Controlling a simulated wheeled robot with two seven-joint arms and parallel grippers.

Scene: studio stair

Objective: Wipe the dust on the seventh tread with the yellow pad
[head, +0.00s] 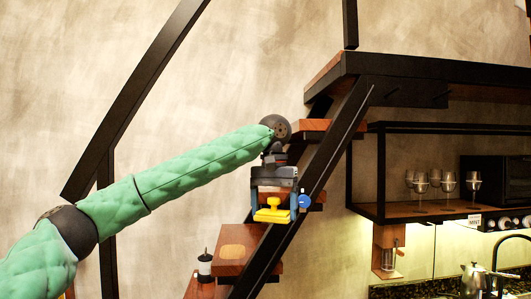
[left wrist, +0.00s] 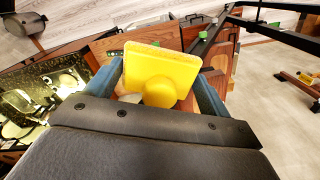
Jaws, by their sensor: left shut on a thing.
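My left gripper (head: 273,202) is shut on the yellow pad (head: 271,215) and holds it in the air in front of the stair. In the left wrist view the pad (left wrist: 165,62) shows its knob, between the blue fingers of the gripper (left wrist: 158,92). A pale tan patch, which looks like dust (head: 232,251), lies on a wooden tread (head: 258,267) below and left of the pad. The pad is apart from this tread. I cannot tell from the frames which tread is the seventh. My right gripper is not in view.
A black and white canister (head: 205,266) stands at the left of the lower stair. A black sloping stringer (head: 318,180) runs just right of my gripper. A shelf with glasses (head: 448,183) and a kettle (head: 474,280) are at the right. Bare wall is behind my arm.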

